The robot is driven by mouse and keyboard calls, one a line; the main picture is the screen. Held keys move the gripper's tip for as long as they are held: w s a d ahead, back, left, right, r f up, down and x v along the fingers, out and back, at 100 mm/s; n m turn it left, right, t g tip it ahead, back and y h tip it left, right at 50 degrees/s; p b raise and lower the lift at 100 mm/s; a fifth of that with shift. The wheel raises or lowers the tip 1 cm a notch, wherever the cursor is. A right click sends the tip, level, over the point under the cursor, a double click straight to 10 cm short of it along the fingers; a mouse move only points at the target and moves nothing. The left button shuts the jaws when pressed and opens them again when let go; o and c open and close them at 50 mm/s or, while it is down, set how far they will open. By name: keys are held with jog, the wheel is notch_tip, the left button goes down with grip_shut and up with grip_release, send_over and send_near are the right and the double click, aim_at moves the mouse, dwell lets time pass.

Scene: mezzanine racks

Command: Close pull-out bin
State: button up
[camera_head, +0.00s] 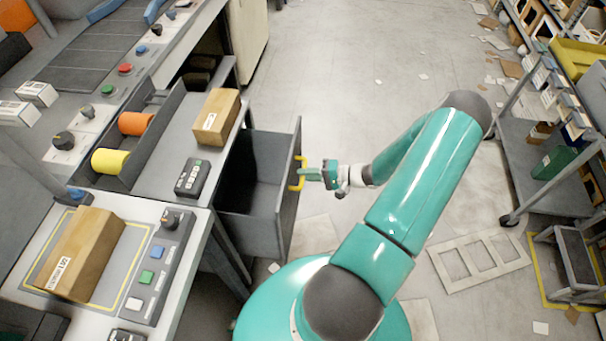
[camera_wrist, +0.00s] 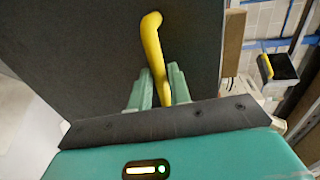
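The pull-out bin (camera_head: 251,195) is a dark grey open box under the workbench, pulled out toward the aisle, and it looks empty. Its yellow handle (camera_head: 297,174) is on the outer front face. My gripper (camera_head: 309,174) is at that handle, reaching in from the right. In the wrist view the handle (camera_wrist: 152,48) runs down between the two green fingers (camera_wrist: 158,86), one on each side of it. The fingers look close against the handle; the fingertips' contact is partly hidden behind it.
On the bench (camera_head: 150,185) stand a cardboard box (camera_head: 216,117), a dark keypad (camera_head: 192,178) and another box (camera_head: 80,254). A wheeled cart (camera_head: 540,165) with bins stands at the right. A flat pale frame (camera_head: 478,256) lies on the floor. The aisle floor (camera_head: 350,60) beyond is mostly clear.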

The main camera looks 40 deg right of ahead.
jog(key=shift+w+a+f, duration=0.15)
jog(key=shift+w+a, duration=0.3)
jog(key=shift+w, duration=0.1)
grip_shut()
jog(key=shift+w, duration=0.1)
jog(key=r+x, duration=0.2)
jog(key=x, duration=0.7)
jog(key=r+x, duration=0.2)
jog(key=x, duration=0.7)
jog(key=shift+x, duration=0.8)
jog(key=shift+w+r, duration=0.15)
jog(key=shift+w, duration=0.05)
grip_release()
jog(key=shift+a, duration=0.1)
